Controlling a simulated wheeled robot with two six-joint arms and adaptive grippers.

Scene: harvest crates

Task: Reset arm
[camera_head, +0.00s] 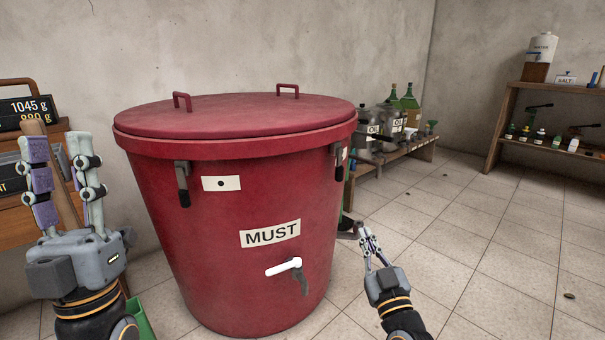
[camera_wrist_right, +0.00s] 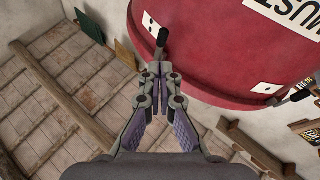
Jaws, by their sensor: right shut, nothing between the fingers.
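My right gripper (camera_head: 366,232) is shut and empty, low at the right side of the red drum marked MUST (camera_head: 215,265). It also shows in the right wrist view (camera_wrist_right: 158,68), with its fingertips together. A black-ended lever (camera_wrist_right: 162,40) appears just beyond the tips there; I cannot tell whether they touch. My left gripper (camera_head: 57,145) is raised at the left with its fingers apart. A wooden piece (camera_head: 62,205) shows between these fingers, seemingly behind them; contact is unclear.
The drum carries a red lid (camera_head: 235,113), dark latches (camera_head: 183,182) and a white-handled tap (camera_head: 284,266). A low bench (camera_head: 400,155) with containers stands behind it to the right. A wooden shelf (camera_head: 550,92) is at far right. Tiled floor (camera_head: 480,245) at the right is mostly clear.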

